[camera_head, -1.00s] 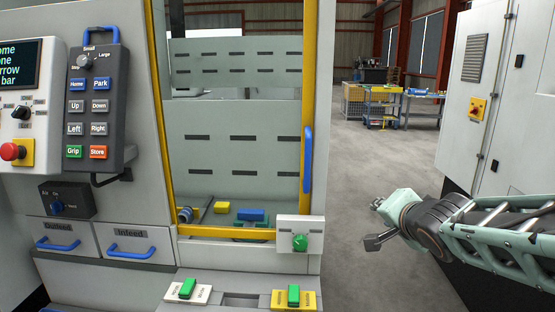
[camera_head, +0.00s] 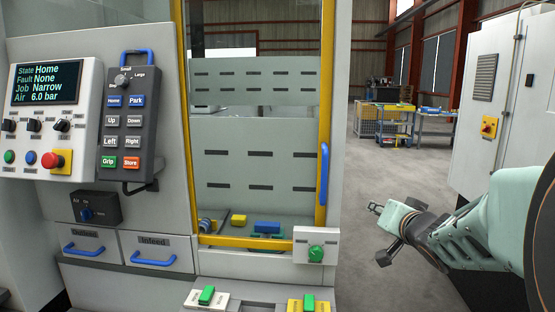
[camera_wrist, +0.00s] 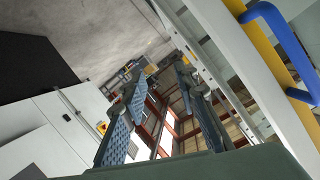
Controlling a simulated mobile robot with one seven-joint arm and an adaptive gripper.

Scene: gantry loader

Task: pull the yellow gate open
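The yellow gate (camera_head: 325,110) is a tall yellow frame around a clear window, and it looks closed on the machine front. Its blue upright handle (camera_head: 323,175) is on the right post. My gripper (camera_head: 379,232) is to the right of the gate and lower than the handle, apart from both. Its fingers are spread and empty. In the wrist view my gripper (camera_wrist: 162,72) shows two patterned fingers with a gap between them. The blue handle (camera_wrist: 272,22) and the yellow gate post (camera_wrist: 262,45) show there at upper right, outside the fingers.
A small box with a green knob (camera_head: 316,252) juts out below the gate's right corner. A control panel (camera_head: 48,120) and pendant (camera_head: 124,125) are at left. A grey cabinet (camera_head: 487,100) stands at right. Open floor (camera_head: 385,170) lies between machine and cabinet.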

